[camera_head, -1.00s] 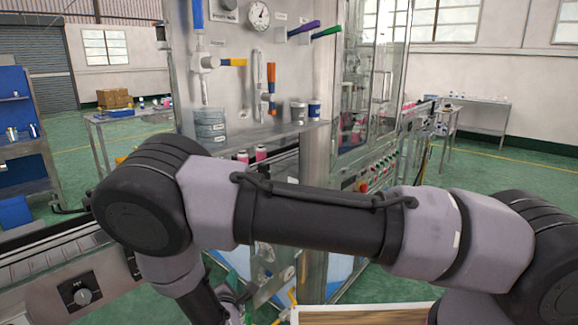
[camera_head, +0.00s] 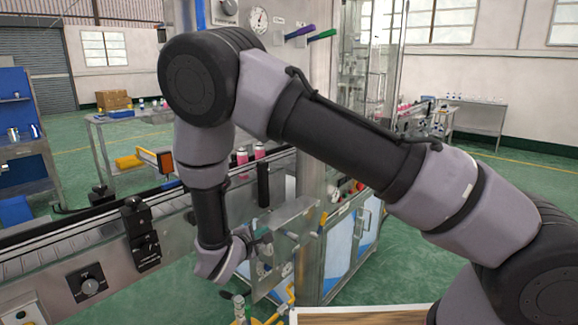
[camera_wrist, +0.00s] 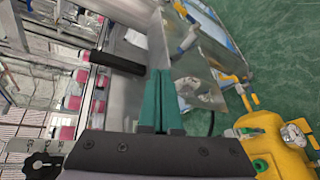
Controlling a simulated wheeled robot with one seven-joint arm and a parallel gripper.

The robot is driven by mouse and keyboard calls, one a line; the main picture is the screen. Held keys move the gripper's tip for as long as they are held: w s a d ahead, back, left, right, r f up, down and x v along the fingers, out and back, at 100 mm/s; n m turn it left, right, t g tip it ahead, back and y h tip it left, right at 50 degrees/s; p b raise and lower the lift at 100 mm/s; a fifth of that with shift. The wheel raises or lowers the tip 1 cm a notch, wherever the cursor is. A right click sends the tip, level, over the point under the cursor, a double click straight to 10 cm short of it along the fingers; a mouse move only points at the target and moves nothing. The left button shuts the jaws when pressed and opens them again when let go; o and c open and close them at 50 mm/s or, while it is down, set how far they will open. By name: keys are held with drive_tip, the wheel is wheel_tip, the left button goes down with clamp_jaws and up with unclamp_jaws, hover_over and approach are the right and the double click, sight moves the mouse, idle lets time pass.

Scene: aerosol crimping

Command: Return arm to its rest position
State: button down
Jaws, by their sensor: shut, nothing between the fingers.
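My arm spans the head view, its elbow raised at upper left and its forearm hanging down in front of the crimping machine. My gripper (camera_wrist: 160,98) shows in the wrist view as two teal fingers pressed together with nothing between them. In the head view the wrist hangs near a metal plate (camera_head: 290,222) of the machine, and the fingertips are hard to make out. The wrist view shows the fingers pointing along a metal surface beside the conveyor line.
A conveyor (camera_head: 60,240) with control knobs runs along the left. Yellow valve fittings (camera_wrist: 275,140) lie close to the right of my gripper. A wooden-topped surface (camera_head: 360,316) is at the bottom. Green floor (camera_head: 400,270) is open at right.

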drive_tip(key=d+r+m+g+h, duration=0.2)
drive_tip(key=d+r+m+g, duration=0.95)
drive_tip(key=d+r, duration=1)
drive_tip(key=s+d+r+m+t+y, duration=0.2)
drive_tip(key=s+d+r+m+y, duration=0.2)
drive_tip(key=s+r, duration=0.4)
drive_tip(key=s+d+r+m+t+y, duration=0.3)
drive_tip(key=s+d+r+m+y, duration=0.2)
drive_tip(key=s+d+r+m, duration=0.2)
drive_tip(key=shift+v, duration=1.15)
drive_tip(key=shift+s+a, duration=0.15)
drive_tip(key=shift+a, duration=0.2)
